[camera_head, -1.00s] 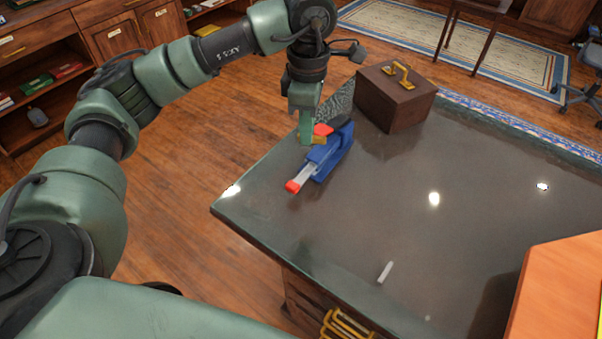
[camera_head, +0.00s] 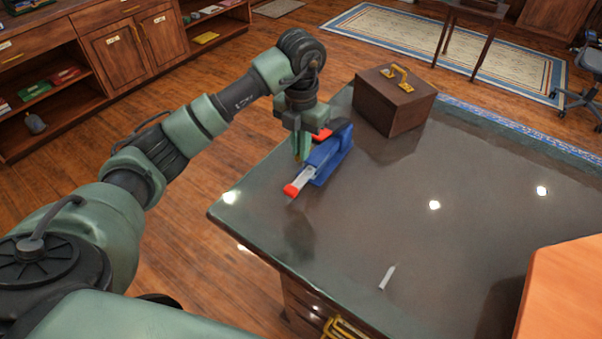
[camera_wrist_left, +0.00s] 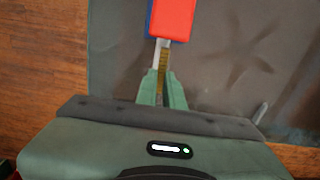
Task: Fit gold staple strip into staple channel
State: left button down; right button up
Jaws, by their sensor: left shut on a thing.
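A blue stapler (camera_head: 331,155) with red parts lies open on the dark desk, its pale staple channel (camera_head: 304,179) running toward a red front tip. In the left wrist view its red part (camera_wrist_left: 174,18) and a piece of the pale channel (camera_wrist_left: 155,48) show at the top. My left gripper (camera_head: 301,157) is above the desk, just left of the stapler in the head view. It is shut on the gold staple strip (camera_wrist_left: 161,64), which sticks out between the fingertips beside the pale channel. I cannot tell whether strip and channel touch. My right gripper is out of view.
A dark wooden box (camera_head: 395,98) with a gold handle stands behind the stapler. A small white stick (camera_head: 387,278) lies near the front of the desk (camera_head: 350,230). An orange-brown block (camera_head: 565,295) stands at right. The desk's middle is clear.

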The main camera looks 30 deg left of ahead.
aim_at(300, 184)
pick_arm(q)
notch_tip(300, 184, down, 9)
jog(key=shift+r+p, duration=0.2)
jog(key=shift+p, duration=0.2)
jog(key=shift+s+f, duration=0.1)
jog(key=shift+f, duration=0.2)
jog(key=shift+s+d+f+b, duration=0.1)
jog(key=shift+s+f+b, duration=0.25)
jog(key=shift+f+b, duration=0.2)
jog(key=c, duration=1.5)
grip_release()
jog(key=shift+c, duration=0.2)
jog(key=shift+r+p, duration=0.45)
jog(key=shift+r, duration=0.15)
jog(key=shift+w+r, duration=0.2)
jog(key=shift+r, duration=0.15)
jog(key=r, duration=0.6)
jog(key=r+b, duration=0.1)
jog(key=r, duration=0.4)
jog(key=shift+w+r+b, duration=0.2)
jog(key=shift+r+b, duration=0.1)
jog(key=shift+r, duration=0.05)
